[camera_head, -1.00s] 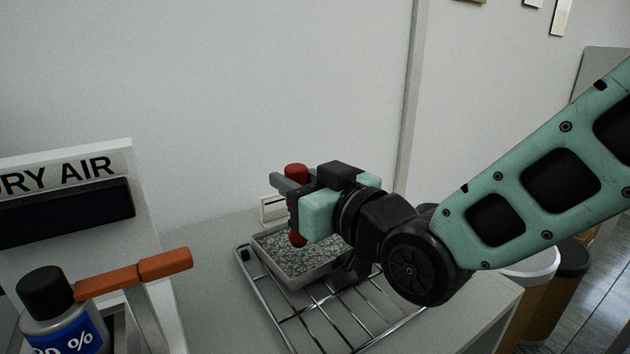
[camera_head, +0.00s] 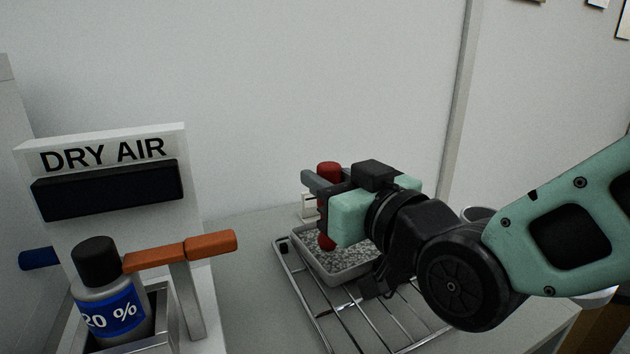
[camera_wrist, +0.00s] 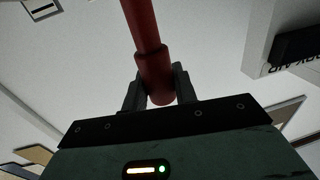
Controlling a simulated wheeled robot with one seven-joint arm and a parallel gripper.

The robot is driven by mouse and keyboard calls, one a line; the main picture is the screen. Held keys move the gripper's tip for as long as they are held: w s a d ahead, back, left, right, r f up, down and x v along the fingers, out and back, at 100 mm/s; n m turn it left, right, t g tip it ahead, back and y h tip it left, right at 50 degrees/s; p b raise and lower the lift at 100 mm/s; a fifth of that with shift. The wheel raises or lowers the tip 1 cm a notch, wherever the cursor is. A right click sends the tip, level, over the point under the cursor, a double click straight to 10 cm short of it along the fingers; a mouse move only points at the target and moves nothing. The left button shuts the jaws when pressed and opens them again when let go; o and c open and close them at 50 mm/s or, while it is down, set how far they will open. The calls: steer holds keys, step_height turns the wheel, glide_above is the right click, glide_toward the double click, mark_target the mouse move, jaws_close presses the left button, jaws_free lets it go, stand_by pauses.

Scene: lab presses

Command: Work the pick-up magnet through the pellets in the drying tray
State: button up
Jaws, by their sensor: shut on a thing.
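The pick-up magnet is a red rod (camera_head: 329,171) with a wide top, held upright in my gripper (camera_head: 318,192). Its lower red end (camera_head: 326,241) is at the pellets; I cannot tell how deep it reaches. In the wrist view the red magnet (camera_wrist: 147,45) stands between both fingers of my gripper (camera_wrist: 158,82). The drying tray (camera_head: 347,276) is a shallow grey pan of speckled grey pellets (camera_head: 345,258). My gripper is above the tray and hides part of its far and right side.
The tray sits on a wire rack (camera_head: 315,312) on a grey bench (camera_head: 245,270). To the left stand a dryer labelled DRY AIR (camera_head: 105,153), a bottle (camera_head: 108,300) with a blue label, and an orange-handled lever (camera_head: 180,250). A small white item (camera_head: 308,207) is behind the tray.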

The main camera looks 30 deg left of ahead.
steer(key=w+d, duration=0.5)
steer(key=d, duration=0.3)
steer(key=shift+w, duration=0.25)
steer(key=s+a+b, duration=0.4)
steer(key=s+a, duration=0.2)
steer(key=s, duration=0.3)
steer(key=shift+a, duration=0.25)
stand_by(0.5)
steer(key=w+d+p, duration=0.1)
steer(key=w+d, duration=0.2)
steer(key=w, duration=0.8)
steer(key=shift+w, duration=0.15)
